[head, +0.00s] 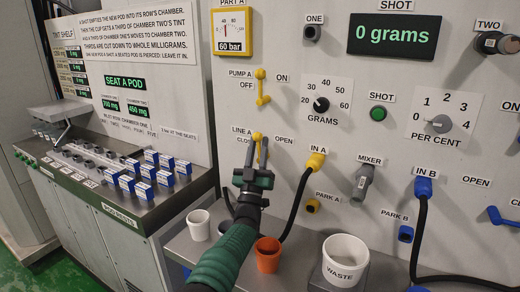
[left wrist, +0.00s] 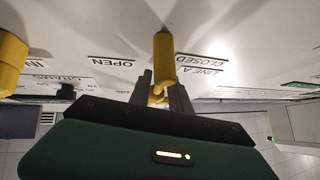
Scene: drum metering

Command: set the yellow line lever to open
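The yellow Line A lever (head: 257,136) is on the white wall panel, between the LINE A CLOSED label on its left and the OPEN label on its right. Its lower part is hidden behind my left gripper (head: 261,157) in the head view. In the left wrist view, the yellow lever (left wrist: 164,62) stands between the two dark fingers of my left gripper (left wrist: 163,92), with one finger on each side and little gap. I cannot tell whether the fingers press on it. My right gripper is not in view.
The similar Pump A lever (head: 262,88) is just above. A yellow In A plug (head: 316,161) with a black hose is to the right. A white cup (head: 199,225), an orange cup (head: 268,254) and the waste bucket (head: 345,260) stand below on a ledge.

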